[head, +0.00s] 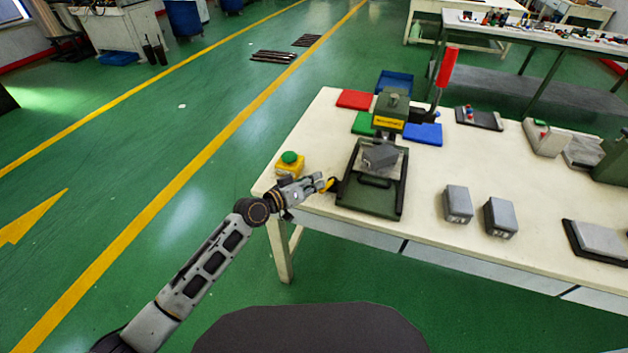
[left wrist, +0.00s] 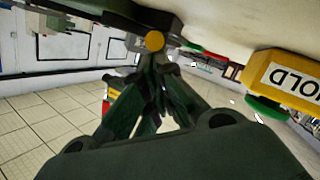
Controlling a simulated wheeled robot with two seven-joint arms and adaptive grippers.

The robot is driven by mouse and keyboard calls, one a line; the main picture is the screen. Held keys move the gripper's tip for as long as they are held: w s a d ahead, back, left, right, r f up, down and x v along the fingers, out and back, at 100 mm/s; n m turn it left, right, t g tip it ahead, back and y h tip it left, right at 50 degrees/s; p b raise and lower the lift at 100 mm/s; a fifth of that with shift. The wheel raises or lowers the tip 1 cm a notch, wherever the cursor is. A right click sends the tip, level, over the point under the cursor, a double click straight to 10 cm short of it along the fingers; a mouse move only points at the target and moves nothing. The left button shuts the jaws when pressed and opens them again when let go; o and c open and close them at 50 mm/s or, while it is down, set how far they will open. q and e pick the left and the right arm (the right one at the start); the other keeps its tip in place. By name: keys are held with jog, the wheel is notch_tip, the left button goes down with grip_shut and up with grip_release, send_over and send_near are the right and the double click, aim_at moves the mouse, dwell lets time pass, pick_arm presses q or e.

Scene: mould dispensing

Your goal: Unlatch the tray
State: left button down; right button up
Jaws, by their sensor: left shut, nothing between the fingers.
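The dark green tray (head: 384,206) sits at the foot of a green press (head: 392,105) near the table's front left edge. A grey block (head: 380,157) is on the tray under the press. A small yellow knob (head: 330,184) sticks out at the tray's left side; it also shows in the left wrist view (left wrist: 154,41). My left gripper (head: 320,184) is shut and empty, with its fingertips (left wrist: 157,62) right by the knob. I cannot tell whether they touch it. My right gripper is not in view.
A yellow box with a green button (head: 289,164) stands just behind my left gripper, close to it. The press's red handle (head: 447,66) rises at the back. Red (head: 355,99), green and blue pads lie around the press. Two grey blocks (head: 458,203) stand to the right.

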pick_arm(q)
jog(key=shift+s+d, duration=0.2)
jog(key=shift+s, duration=0.15)
jog(key=shift+s+d, duration=0.2)
jog(key=shift+s, duration=0.05)
jog(key=shift+a, duration=0.1)
jog(key=shift+s+a+r, duration=0.1)
jog(key=shift+s+a, duration=0.3)
jog(key=shift+a, duration=0.1)
jog(key=v, duration=1)
jog(key=shift+s+a, duration=0.2)
jog(key=shift+r, duration=0.1)
dwell(0.7)
